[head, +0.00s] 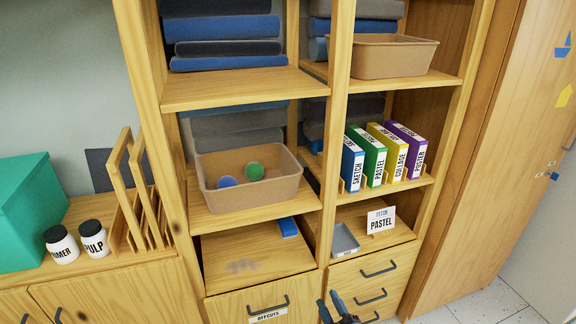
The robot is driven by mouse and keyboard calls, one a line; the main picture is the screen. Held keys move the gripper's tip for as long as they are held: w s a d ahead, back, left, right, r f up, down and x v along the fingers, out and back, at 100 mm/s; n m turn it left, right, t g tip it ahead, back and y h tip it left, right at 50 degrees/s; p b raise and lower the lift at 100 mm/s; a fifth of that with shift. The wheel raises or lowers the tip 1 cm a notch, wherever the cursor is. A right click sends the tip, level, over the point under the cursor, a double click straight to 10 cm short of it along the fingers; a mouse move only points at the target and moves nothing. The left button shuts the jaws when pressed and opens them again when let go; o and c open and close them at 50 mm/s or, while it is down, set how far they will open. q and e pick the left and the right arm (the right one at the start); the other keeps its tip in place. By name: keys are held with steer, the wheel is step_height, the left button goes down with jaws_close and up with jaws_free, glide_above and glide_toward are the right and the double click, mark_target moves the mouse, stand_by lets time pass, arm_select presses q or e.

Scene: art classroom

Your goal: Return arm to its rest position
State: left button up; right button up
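My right gripper (329,299) shows at the bottom edge of the head view, right of centre. Its two dark blue-grey fingers point up and stand apart, with nothing seen between them. It is in front of the lower cabinet, between the drawer labelled OFFCUTS (232,304) and the stack of small drawers (362,287). Most of the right arm is out of the picture. My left gripper is not in view.
A tan bin (222,203) with a blue and a green ball stands on the middle shelf. Coloured binders (376,158), a PASTEL card (381,220) and a grey tray (343,238) are to the right. Jars (62,244) and a green box (22,212) stand left. Floor (500,304) shows lower right.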

steer(key=s+d+r+m+h+p, duration=0.2)
steer(key=s+d+r+m, duration=0.1)
steer(key=s, duration=0.6)
steer(key=s+d+r+m+h+p, duration=0.2)
steer(key=s+d+r+m, duration=0.2)
steer(key=s, duration=0.5)
steer(key=s+d+r+m+h+p, duration=0.2)
steer(key=s+d+r+m, duration=0.1)
steer(key=s+r+m, duration=0.2)
steer(key=s+r, duration=0.2)
steer(key=s, duration=0.2)
steer(key=shift+s+d+g+h, duration=0.2)
steer(key=shift+s+g+h, duration=0.1)
steer(key=shift+s+h, duration=0.1)
